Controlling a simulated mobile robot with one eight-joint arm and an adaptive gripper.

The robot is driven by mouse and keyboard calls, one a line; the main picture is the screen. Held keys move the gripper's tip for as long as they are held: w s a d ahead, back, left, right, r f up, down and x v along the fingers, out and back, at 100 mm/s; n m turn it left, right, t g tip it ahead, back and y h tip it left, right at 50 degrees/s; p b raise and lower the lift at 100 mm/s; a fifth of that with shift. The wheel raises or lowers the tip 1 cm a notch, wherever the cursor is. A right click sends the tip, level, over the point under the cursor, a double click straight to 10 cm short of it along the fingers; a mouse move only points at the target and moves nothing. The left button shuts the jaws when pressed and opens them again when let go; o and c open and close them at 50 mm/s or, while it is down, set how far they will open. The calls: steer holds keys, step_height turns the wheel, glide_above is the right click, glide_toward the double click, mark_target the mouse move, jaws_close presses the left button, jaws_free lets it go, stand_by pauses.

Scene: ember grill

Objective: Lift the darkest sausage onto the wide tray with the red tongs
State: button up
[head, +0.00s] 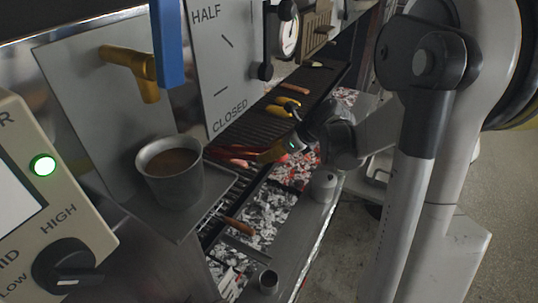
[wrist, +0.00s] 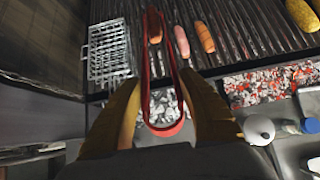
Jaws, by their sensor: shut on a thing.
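My gripper (wrist: 160,80) is shut on the red tongs (wrist: 146,72), with one yellow-brown finger on each side of them. The tongs reach forward over the grill, and their arms lie on either side of a reddish-brown sausage (wrist: 154,27). I cannot tell whether they pinch it. It looks the darkest of the sausages in the wrist view; a pink sausage (wrist: 181,42) and an orange-brown sausage (wrist: 205,37) lie to its right. In the head view, my gripper (head: 272,153) is low over the grill, and the red tongs (head: 236,153) extend left. I cannot identify the wide tray.
A wire basket (wrist: 108,52) lies left of the tongs. Yellow corn (wrist: 303,14) is at far right on the grill. Glowing coals (wrist: 265,85) show below the bars. A metal pot of brown liquid (head: 170,172) stands on the near left ledge, beside upright panels.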

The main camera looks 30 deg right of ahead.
steer(key=shift+r, duration=0.4)
